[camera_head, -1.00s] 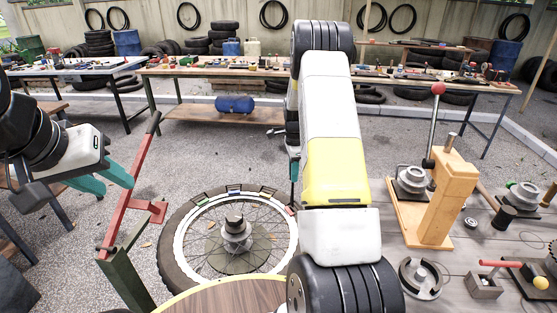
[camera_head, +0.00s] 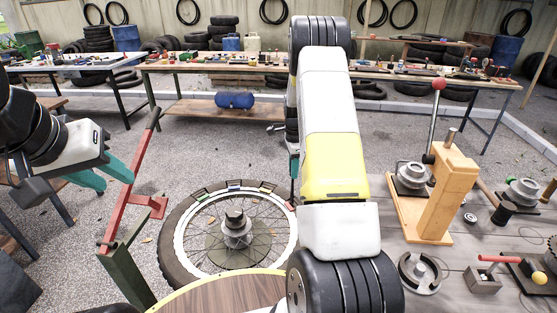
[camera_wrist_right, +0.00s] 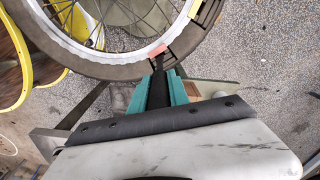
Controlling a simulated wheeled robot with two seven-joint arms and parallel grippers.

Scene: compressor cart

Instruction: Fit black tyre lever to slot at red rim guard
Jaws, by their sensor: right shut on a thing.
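The spoked wheel (camera_head: 168,232) lies flat with its black tyre around a pale rim. The red rim guard (camera_wrist_right: 152,53) sits on the rim edge in the right wrist view, and it shows small at the wheel's right in the head view (camera_head: 291,206). My right gripper (camera_wrist_right: 158,78) is shut on the black tyre lever (camera_wrist_right: 158,92), whose tip reaches the tyre right beside the red guard. I cannot tell whether the tip is in the slot. My arm hides most of this in the head view. My left gripper (camera_head: 116,178) is open and empty, left of the wheel.
A red-and-green stand (camera_head: 122,222) rises between my left gripper and the wheel. A round wooden top with a yellow edge (camera_head: 225,296) is in front. A wooden press (camera_head: 440,200) and small metal parts stand at the right. Benches line the back.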

